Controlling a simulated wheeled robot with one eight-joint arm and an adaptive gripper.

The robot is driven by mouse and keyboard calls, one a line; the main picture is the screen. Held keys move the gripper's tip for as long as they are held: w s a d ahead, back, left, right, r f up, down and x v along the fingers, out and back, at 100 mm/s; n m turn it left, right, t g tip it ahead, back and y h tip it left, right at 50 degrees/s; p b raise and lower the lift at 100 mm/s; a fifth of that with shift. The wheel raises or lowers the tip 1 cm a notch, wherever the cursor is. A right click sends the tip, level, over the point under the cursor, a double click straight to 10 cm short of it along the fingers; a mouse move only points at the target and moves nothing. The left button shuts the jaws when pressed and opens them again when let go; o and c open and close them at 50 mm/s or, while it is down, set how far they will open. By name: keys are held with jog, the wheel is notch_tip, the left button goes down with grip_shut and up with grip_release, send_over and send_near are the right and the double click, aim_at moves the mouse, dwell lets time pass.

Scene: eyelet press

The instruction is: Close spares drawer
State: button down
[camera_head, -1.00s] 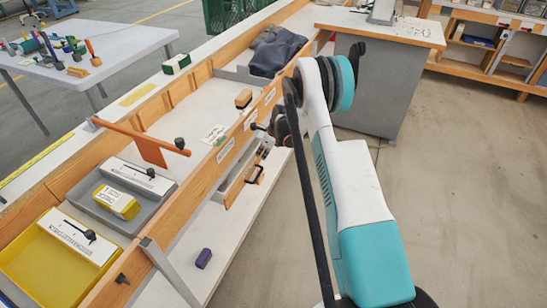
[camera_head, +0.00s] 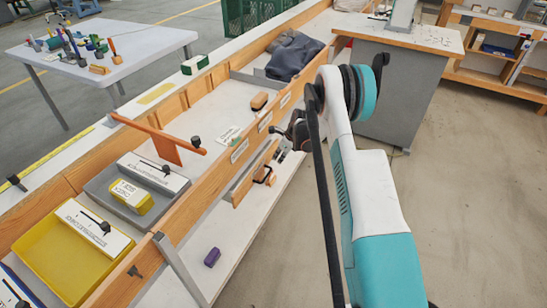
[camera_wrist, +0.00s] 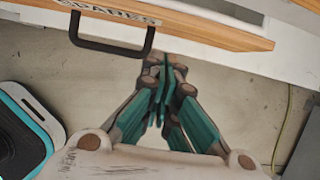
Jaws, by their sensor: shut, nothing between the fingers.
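The spares drawer (camera_wrist: 185,32) has a wooden front with a label reading SPARES and a dark bar handle (camera_wrist: 111,46). My gripper (camera_wrist: 169,62) is shut and empty. Its fingertips are at the lower edge of the drawer front, right of the handle; contact is unclear. In the head view my gripper (camera_head: 298,130) is partly hidden by my arm.
The bench holds a yellow tray (camera_head: 40,262), a grey tray (camera_head: 105,205), an orange bar (camera_head: 150,132) and dark cloth (camera_head: 293,55). A purple block (camera_head: 212,257) lies on the lower shelf. A grey cabinet (camera_head: 395,95) stands beyond my arm. Floor at right is clear.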

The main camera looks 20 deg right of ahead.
aim_at(262, 163)
jog(key=p+v, duration=0.4)
jog(key=v, duration=0.6)
jog(key=s+f+t+y+p, duration=0.1)
jog(key=s+f+t+y, duration=0.25)
jog(key=s, duration=0.35)
jog(key=shift+h, duration=0.35)
jog(key=shift+w+a+r+b+x, duration=0.3)
jog(key=shift+b+x, duration=0.55)
jog(key=shift+x, duration=1.35)
jog(key=shift+w+a+r+b+x, duration=0.15)
jog(key=shift+w+r+b+x, duration=0.45)
jog(key=shift+x, duration=1.6)
jog(key=shift+a+r+b+x, duration=0.25)
jog(key=shift+b+x, duration=0.8)
jog(key=shift+x, duration=1.15)
jog(key=shift+w+a, duration=0.85)
jog(key=shift+w, duration=0.2)
